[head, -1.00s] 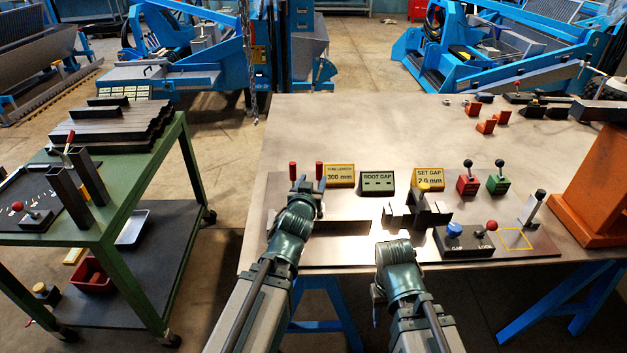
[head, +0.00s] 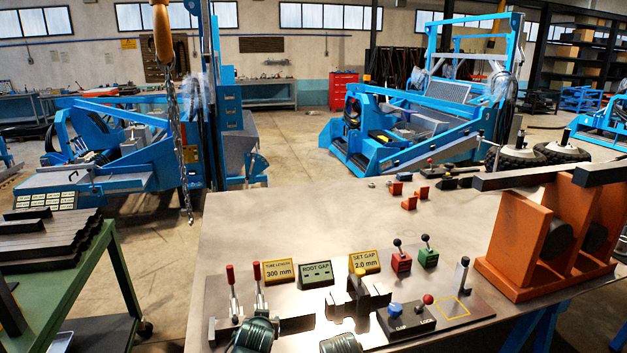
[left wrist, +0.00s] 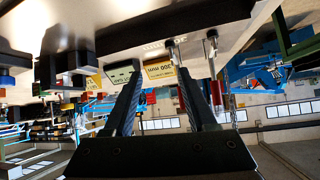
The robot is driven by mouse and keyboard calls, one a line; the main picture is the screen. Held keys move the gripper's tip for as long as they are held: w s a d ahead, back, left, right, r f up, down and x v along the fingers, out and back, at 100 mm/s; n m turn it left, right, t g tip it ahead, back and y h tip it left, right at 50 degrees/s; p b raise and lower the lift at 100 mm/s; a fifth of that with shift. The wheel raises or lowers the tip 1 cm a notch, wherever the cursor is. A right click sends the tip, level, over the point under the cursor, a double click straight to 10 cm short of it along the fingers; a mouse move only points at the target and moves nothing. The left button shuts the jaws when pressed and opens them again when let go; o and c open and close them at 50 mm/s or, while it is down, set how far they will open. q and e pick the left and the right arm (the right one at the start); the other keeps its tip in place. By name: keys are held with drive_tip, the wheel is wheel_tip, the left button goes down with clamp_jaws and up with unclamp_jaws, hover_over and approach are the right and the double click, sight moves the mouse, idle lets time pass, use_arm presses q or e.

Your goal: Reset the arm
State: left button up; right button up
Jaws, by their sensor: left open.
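My left arm (head: 255,335) comes in at the bottom of the head view, just in front of two red-handled levers (head: 257,283). Its fingers are hidden there. In the left wrist view, which is upside down, my left gripper (left wrist: 159,78) is open, with no object held between its fingers. The levers and the signs show beyond the fingers. Only the top of my right wrist (head: 340,343) shows at the bottom edge, in front of a dark fixture (head: 375,302) with a yellow part. The right fingers are hidden.
Signs for tube length (head: 278,271), root gap (head: 315,274) and set gap (head: 365,262) stand behind the fixtures. A gap-and-lock box (head: 405,320) and red and green lever boxes (head: 400,262) lie right. An orange stand (head: 530,235) is at the right edge. The table's back-left area is clear.

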use_arm(q)
drive_tip(key=s+d+f+m+g+p, duration=0.1)
drive_tip(key=s+d+g, duration=0.3)
drive_tip(key=s, duration=0.6)
drive_tip(key=s+d+f+m+g+p, duration=0.2)
drive_tip(key=s+g, duration=0.4)
drive_tip(key=s, duration=0.4)
drive_tip(key=shift+d+f+m+g+p, duration=0.35)
drive_tip(key=shift+d+f+m, duration=0.2)
drive_tip(key=shift+d, duration=0.55)
